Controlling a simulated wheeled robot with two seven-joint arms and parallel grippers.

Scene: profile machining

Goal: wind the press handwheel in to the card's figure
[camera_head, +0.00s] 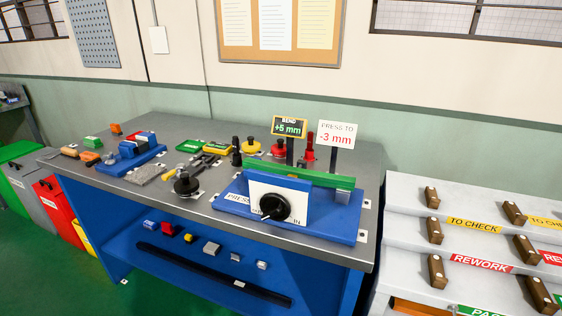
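The blue press (232,204) stands at the front right of the grey-topped workbench (200,228). Its black handwheel (274,206) is on a white front plate marked "IN" at lower right, with a crank knob at its lower left. A long green bar (300,174) lies across the top of the press. The white card (336,134) on a post behind it reads "PRESS TO -3 mm". The dark display (289,127) beside the card reads "BEND +5 mm" in green. Neither of my grippers is in view.
A blue vise (135,150), a second black handwheel (186,182) and several small parts crowd the bench's left and middle. A stepped white rack (400,225) with wooden blocks and "TO CHECK" and "REWORK" labels stands right. Coloured bins (55,207) stand left.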

